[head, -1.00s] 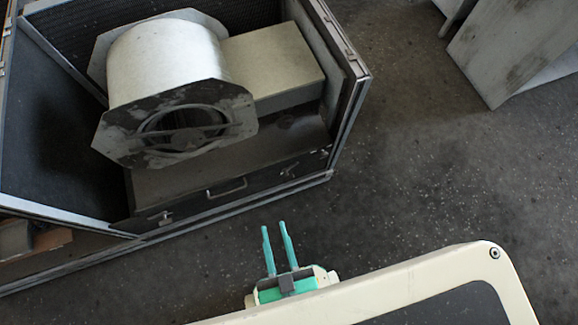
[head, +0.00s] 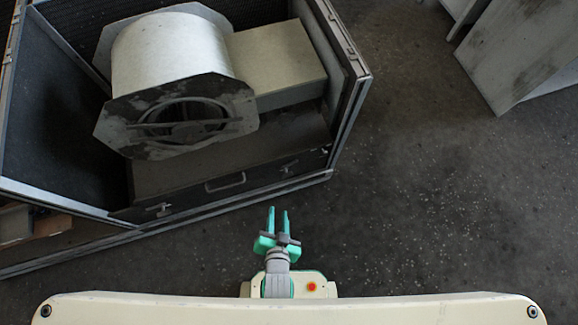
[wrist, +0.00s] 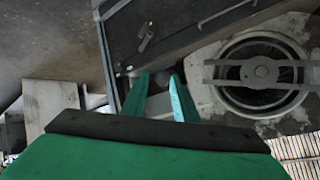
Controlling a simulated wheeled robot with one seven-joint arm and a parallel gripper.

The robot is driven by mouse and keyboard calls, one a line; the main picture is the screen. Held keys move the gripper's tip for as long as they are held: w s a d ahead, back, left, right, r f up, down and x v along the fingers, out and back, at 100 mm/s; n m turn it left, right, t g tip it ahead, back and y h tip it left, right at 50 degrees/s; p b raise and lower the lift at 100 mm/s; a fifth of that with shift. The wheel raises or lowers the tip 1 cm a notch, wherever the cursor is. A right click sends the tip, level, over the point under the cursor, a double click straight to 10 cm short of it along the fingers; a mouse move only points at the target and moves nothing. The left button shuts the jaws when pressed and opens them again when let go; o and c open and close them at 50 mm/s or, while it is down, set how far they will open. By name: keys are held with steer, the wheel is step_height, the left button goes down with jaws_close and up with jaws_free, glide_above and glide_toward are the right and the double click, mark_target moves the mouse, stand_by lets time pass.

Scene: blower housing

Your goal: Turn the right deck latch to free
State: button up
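The right deck latch (head: 288,167) is a small metal lever at the right end of the dark front panel of the housing. The wrist view shows a latch lever (wrist: 147,36), apparently the same one, lying slantwise beyond and above the fingertips. My gripper (head: 278,210) is in front of the housing, below the right latch in the head view, with its two green fingers apart and nothing between them. The fingers (wrist: 160,77) also show apart in the wrist view and do not appear to touch the latch.
A second latch (head: 160,209) is at the panel's left end, with a pull handle (head: 226,183) between them. The blower (head: 175,75) sits inside the open housing (head: 350,110). Grey panels (head: 520,60) stand at the back right.

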steer(key=w+a+f+m+g, duration=0.2)
steer(key=w+f+m+g, duration=0.1)
steer(key=w+f, duration=0.5)
steer(key=m+g, duration=0.6)
steer(key=g, duration=0.2)
glide_toward(288, 175)
steer(key=f, duration=0.8)
steer(key=shift+a+f, duration=0.15)
steer(key=shift+a, duration=0.05)
